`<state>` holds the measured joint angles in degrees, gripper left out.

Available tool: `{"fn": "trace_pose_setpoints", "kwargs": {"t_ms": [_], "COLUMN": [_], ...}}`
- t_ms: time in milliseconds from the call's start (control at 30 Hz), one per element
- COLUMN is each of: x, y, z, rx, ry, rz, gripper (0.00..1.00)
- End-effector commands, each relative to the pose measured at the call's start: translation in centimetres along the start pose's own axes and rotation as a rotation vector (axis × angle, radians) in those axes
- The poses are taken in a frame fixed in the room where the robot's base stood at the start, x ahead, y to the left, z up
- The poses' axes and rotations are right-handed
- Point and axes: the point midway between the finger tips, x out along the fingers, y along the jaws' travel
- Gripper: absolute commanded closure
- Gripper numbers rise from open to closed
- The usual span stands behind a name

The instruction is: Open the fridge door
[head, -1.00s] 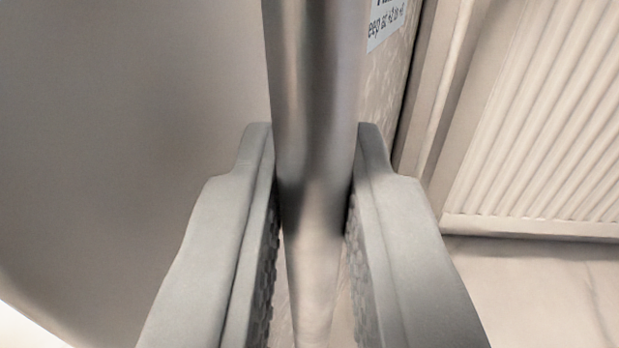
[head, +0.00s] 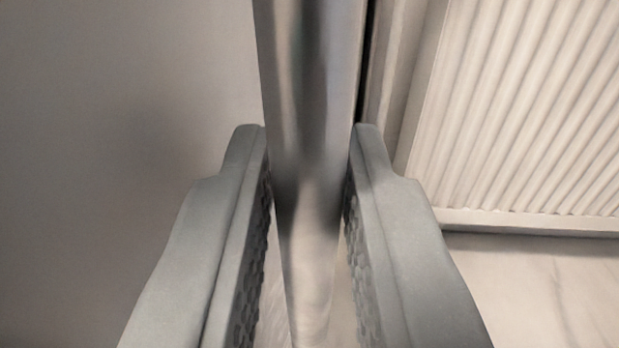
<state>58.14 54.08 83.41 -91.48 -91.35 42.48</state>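The upright metal bar of the fridge door handle (head: 308,80) runs down the middle of the head view. Its surface is smooth and shiny. My gripper (head: 310,155) has one grey finger on each side of the bar. The fingertips lie close against it, and it looks clamped between them. The door's hinge and full outline are out of view.
A ribbed, light-coloured panel (head: 530,110) in a pale frame stands at the right. A pale, marble-like floor (head: 540,290) shows below it and looks clear. A narrow dark gap runs just right of the handle.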

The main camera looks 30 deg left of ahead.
Motion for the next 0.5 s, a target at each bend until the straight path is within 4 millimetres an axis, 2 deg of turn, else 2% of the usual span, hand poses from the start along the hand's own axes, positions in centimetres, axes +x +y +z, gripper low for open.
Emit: {"fn": "trace_pose_setpoints", "kwargs": {"t_ms": [333, 500], "x": [-0.3, -2.1], "y": [0.0, 0.0], "z": [0.0, 0.0], "rx": [0.000, 0.000], "ry": [0.000, 0.001], "rz": [0.000, 0.002], "gripper": [0.81, 0.81]}}
